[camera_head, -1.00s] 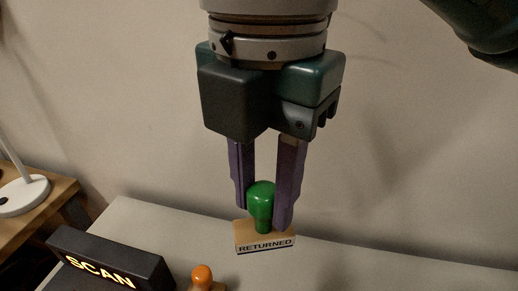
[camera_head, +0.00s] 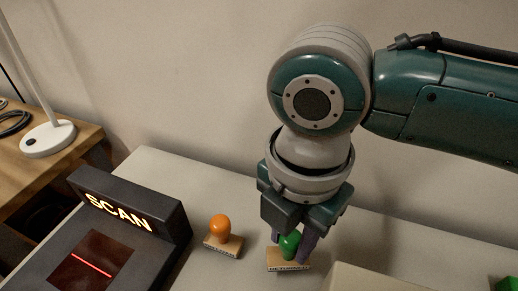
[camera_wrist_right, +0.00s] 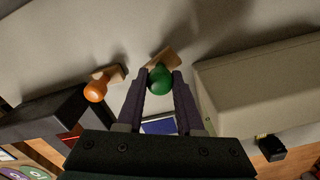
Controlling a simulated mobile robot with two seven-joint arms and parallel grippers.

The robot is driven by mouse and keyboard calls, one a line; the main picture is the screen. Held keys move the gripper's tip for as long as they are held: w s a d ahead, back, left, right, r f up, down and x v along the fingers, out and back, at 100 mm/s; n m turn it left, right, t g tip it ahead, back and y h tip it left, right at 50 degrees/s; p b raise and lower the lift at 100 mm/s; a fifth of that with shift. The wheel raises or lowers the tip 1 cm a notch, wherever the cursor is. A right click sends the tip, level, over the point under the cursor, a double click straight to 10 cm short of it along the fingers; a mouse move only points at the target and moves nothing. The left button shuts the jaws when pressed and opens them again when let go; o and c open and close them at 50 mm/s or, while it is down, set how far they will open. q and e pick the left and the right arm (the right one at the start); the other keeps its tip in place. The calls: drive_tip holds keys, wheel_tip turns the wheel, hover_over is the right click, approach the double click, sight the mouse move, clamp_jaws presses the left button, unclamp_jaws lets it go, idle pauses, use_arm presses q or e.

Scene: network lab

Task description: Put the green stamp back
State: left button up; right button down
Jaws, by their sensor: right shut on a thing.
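The green stamp has a round green handle (camera_head: 289,247) and a wooden base (camera_head: 288,266) lettered RETURNED. My right gripper (camera_head: 291,242) points down, its purple fingers shut on the handle. In the right wrist view the green handle (camera_wrist_right: 160,80) sits between the fingertips, the base (camera_wrist_right: 163,58) beyond it. The stamp is upright, at or just above the grey table top; I cannot tell if it touches. An orange stamp (camera_head: 221,230) stands on the table to its left. My left gripper is not in view.
A black SCAN box (camera_head: 160,217) with a red-lit window is at the left. A beige block (camera_head: 350,281) lies close to the right of the green stamp. A blue item (camera_wrist_right: 158,126) lies between the fingers in the wrist view. A wall is behind.

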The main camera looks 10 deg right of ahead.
sight(292, 238)
drive_tip(key=shift+f, duration=1.1)
drive_tip(key=shift+f, duration=0.15)
drive_tip(key=c, duration=0.5)
unclamp_jaws()
drive_tip(key=shift+c, duration=0.2)
wheel_tip(292, 238, up, 12)
drive_tip(key=p, duration=0.3)
drive_tip(key=shift+r, duration=0.2)
